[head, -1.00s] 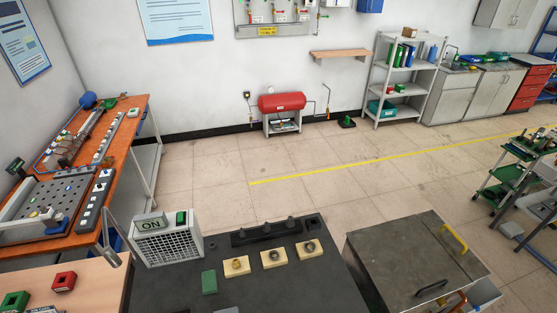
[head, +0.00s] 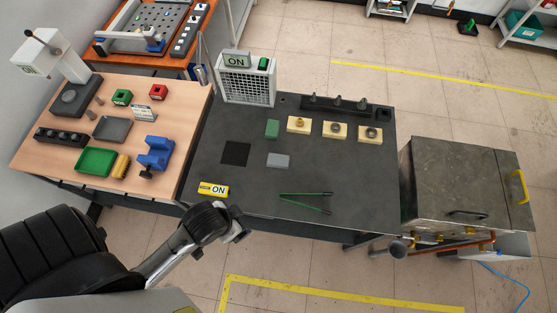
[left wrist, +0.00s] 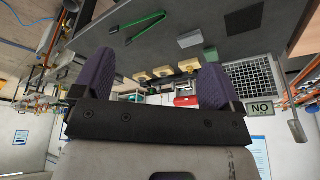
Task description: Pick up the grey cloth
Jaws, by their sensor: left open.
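A small grey rectangle (head: 278,160), which looks like the grey cloth, lies flat on the dark worktop (head: 350,190) near its middle. It also shows in the left wrist view (left wrist: 190,39), upper right of centre. My left gripper (head: 242,232) is just off the worktop's front edge, below and left of the grey piece in the head view and apart from it. In the left wrist view its two purple fingers (left wrist: 156,78) are spread with nothing between them. My right gripper is not in view.
Near the grey piece are a green block (head: 272,129), a dark square (head: 235,153) and green-handled tongs (head: 305,198). Cream blocks (head: 335,129) and a grilled unit (head: 248,85) are farther back.

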